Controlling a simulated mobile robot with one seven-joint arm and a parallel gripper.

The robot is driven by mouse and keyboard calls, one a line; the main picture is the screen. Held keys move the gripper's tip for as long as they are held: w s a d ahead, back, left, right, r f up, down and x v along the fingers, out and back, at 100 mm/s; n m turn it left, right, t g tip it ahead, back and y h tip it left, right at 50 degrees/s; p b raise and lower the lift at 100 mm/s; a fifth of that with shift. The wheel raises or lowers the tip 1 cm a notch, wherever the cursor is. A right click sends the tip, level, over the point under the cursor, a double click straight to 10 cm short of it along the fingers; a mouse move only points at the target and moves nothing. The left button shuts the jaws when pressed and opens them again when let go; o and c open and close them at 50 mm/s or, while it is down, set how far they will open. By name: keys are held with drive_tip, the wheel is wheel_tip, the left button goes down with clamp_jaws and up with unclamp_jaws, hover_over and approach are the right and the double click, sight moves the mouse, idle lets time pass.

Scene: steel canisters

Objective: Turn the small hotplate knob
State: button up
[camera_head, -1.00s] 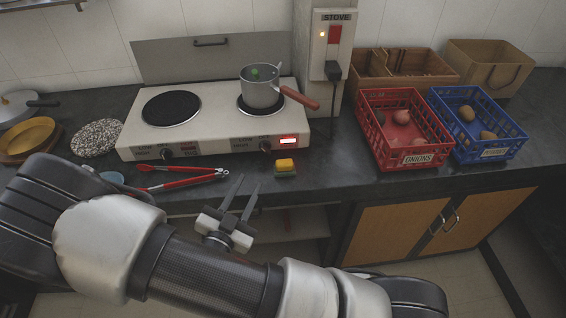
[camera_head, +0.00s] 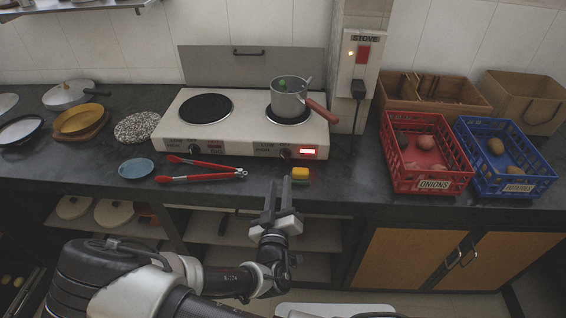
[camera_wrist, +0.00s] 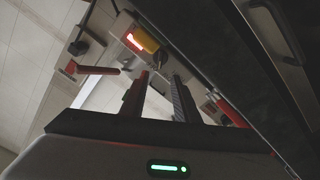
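The white hotplate (camera_head: 240,142) stands on the dark counter, with a larger left burner (camera_head: 206,108) and a smaller right one under a grey pot (camera_head: 288,98). The right dark knob (camera_head: 285,153) is on its front panel, left of a lit red display (camera_head: 307,152). Another knob (camera_head: 193,149) sits under the left burner. My gripper (camera_head: 278,183) is open and empty in front of the counter, below the right knob and apart from it. In the wrist view its two fingers (camera_wrist: 160,76) are parted; I cannot clearly make out the knob there.
A yellow sponge (camera_head: 300,173) lies at the counter edge, close to my fingertips. Red tongs (camera_head: 205,173) lie to the left. The pot's red-brown handle (camera_head: 322,112) sticks out right. A red crate (camera_head: 425,186) and blue crate (camera_head: 505,187) stand further right.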

sight(283, 157)
drive_tip(key=w, duration=1)
drive_tip(key=shift+d, duration=0.25)
clamp_jaws()
